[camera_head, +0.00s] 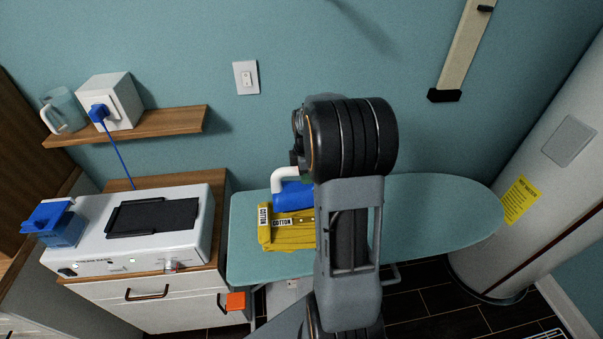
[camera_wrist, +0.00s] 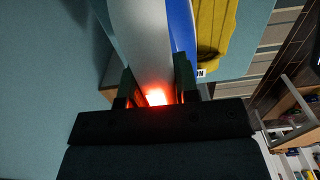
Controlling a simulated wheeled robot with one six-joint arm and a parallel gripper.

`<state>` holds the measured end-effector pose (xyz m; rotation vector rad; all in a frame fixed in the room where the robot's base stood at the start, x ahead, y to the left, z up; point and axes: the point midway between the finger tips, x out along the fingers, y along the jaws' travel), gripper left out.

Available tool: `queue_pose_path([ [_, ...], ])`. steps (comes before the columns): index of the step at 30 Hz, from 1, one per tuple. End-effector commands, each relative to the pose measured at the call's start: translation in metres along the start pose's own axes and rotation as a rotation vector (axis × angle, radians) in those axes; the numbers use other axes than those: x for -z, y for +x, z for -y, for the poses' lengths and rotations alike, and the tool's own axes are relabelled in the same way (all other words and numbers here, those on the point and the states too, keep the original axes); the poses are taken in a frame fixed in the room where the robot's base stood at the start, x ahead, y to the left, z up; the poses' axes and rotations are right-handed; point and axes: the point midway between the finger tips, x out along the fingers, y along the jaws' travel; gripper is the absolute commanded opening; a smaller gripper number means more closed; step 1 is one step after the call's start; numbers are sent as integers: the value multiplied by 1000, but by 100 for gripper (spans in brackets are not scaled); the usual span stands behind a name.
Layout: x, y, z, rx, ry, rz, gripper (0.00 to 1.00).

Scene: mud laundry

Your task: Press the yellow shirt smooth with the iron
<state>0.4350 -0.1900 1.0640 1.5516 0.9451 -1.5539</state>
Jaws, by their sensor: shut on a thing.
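The yellow shirt (camera_head: 287,238) lies folded on the teal ironing board (camera_head: 445,212), toward its left end, with "COTTON" labels on it. The iron, with a blue body (camera_head: 292,196) and a white handle (camera_head: 290,173), is at the shirt's back edge. I cannot tell whether it touches the shirt. My gripper (camera_wrist: 155,85) is shut on the iron's white handle (camera_wrist: 143,45) in the wrist view. The shirt (camera_wrist: 214,32) shows there to the right of the blue body (camera_wrist: 183,28). In the head view my arm hides most of my gripper and the shirt's right side.
A white station (camera_head: 165,240) with a dark pad (camera_head: 155,217) and a blue tank (camera_head: 58,224) stands on the cabinet at left. A wooden shelf (camera_head: 130,127) holds a jug and a plugged-in box. A white cylinder (camera_head: 535,190) stands at right. The board's right half is clear.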

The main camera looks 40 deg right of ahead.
Motion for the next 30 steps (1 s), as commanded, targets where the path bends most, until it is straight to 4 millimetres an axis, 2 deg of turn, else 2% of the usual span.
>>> queue_pose_path([
  [8, 0, 10, -1, -6, -5, 0, 0],
  [21, 1, 42, -2, -5, -8, 0, 0],
  [30, 1, 44, -2, -7, -8, 0, 0],
])
